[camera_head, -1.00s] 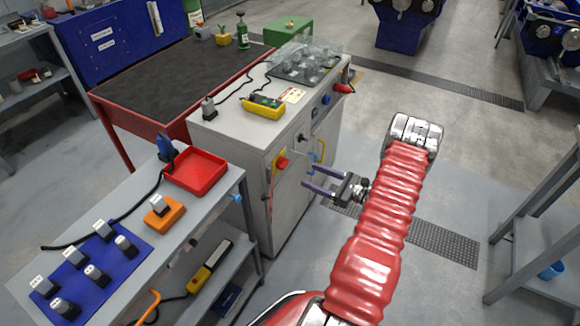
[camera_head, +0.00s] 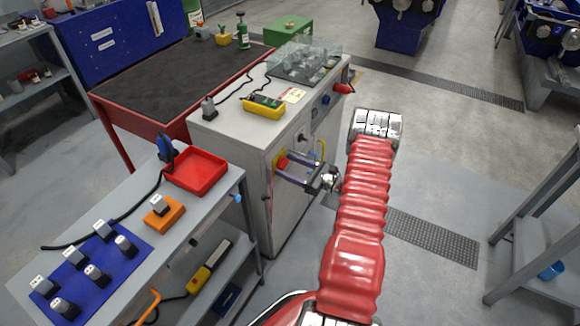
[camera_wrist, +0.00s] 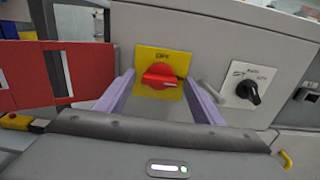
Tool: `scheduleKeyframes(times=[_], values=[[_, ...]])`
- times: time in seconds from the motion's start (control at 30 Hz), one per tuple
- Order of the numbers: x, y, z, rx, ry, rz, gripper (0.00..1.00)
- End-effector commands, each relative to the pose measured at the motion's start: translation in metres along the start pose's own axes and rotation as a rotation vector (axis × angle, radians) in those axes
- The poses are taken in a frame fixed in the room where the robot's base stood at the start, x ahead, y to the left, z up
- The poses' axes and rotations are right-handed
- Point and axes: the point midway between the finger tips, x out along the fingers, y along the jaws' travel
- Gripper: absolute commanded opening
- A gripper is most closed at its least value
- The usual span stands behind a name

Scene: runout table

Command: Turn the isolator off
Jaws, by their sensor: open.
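The isolator is a red rotary handle (camera_wrist: 160,76) on a yellow plate (camera_wrist: 148,54) on the grey cabinet's front; its grip lies roughly horizontal in the wrist view. In the head view the red handle (camera_head: 282,162) shows at the cabinet's front, partly behind my fingers. My gripper (camera_head: 281,164) is open, with its two purple fingers pointing at the cabinet. In the wrist view the fingers of my gripper (camera_wrist: 161,92) stand on either side of the handle, apart from it. Whether the fingertips touch the plate cannot be told.
The grey cabinet (camera_head: 235,137) has a black selector knob (camera_wrist: 248,92) right of the isolator. A grey cart (camera_head: 100,215) with a red tray (camera_head: 196,186) stands to the left.

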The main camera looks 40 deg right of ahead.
Motion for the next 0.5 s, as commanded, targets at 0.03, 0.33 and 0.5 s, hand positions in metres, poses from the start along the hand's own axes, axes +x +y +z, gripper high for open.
scheduleKeyframes(times=[0.03,0.33,0.5], values=[[-0.0002,-0.0001,0.0,0.0,0.0,0.0,0.62],[-0.0005,-0.0002,0.0,0.0,0.0,0.0,0.44],[-0.0006,-0.0003,0.0,0.0,0.0,-0.001,0.32]])
